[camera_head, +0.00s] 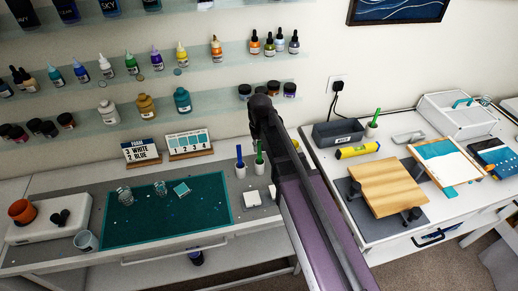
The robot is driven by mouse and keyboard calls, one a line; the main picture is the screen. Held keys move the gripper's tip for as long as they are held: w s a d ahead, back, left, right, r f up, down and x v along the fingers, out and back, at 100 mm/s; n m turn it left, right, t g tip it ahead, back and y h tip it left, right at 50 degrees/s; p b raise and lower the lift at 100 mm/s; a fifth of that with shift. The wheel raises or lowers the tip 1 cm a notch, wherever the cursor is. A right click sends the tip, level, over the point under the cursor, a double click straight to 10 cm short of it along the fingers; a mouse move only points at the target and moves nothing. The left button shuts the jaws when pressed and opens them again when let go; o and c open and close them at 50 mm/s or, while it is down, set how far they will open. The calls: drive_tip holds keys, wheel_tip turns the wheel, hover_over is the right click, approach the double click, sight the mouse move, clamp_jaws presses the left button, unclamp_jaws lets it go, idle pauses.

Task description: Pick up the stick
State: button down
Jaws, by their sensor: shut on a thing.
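Two upright sticks stand in small white holders at the right end of the grey bench mat: a blue stick (239,153) and a green stick (259,150). Another green stick (375,117) stands in a white holder on the right bench. My dark and purple arm crosses the middle of the view, its far black end in front of the wall and just right of the sticks. My gripper's fingers do not show, so what they hold is hidden. I cannot tell which stick the task means.
A teal cutting mat (215,215) carries two clear cups (124,196) and a small tile. A white scale (40,225) is at left. Bottle shelves (100,90) line the wall. The right bench holds a grey bin (338,135), yellow tube (357,150) and wooden board (390,185).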

drive_tip(key=shift+r+p, duration=4.8)
drive_tip(key=shift+r, duration=0.1)
drive_tip(key=shift+a, duration=0.1)
